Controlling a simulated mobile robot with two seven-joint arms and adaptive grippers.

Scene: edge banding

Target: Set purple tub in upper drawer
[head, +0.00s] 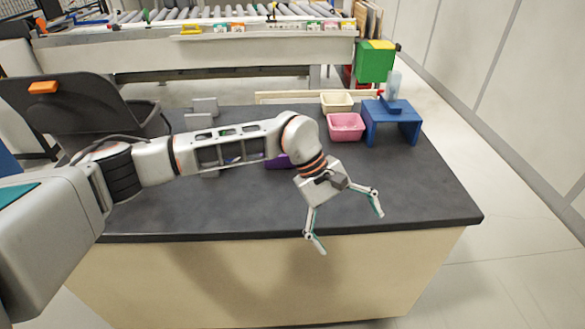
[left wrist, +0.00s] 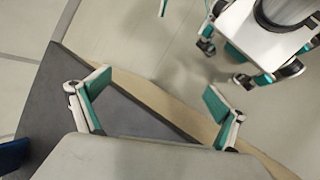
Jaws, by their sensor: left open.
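The purple tub (head: 278,161) is on the dark worktop in the head view, mostly hidden behind my left forearm. My left gripper (head: 350,230) is open and empty at the worktop's front edge, its fingers pointing down and spread wide. It is to the right of the tub and nearer to me, clear of it. In the left wrist view the open fingers (left wrist: 155,92) have only the worktop edge and floor beyond them, with no tub. I cannot make out an upper drawer in either view.
A pink tub (head: 346,127) and a cream tub (head: 337,103) stand at the back right, beside a blue stand (head: 392,122) with a bottle (head: 393,85). Grey upright pieces (head: 205,105) are at the back left. The worktop's front right (head: 425,190) is clear.

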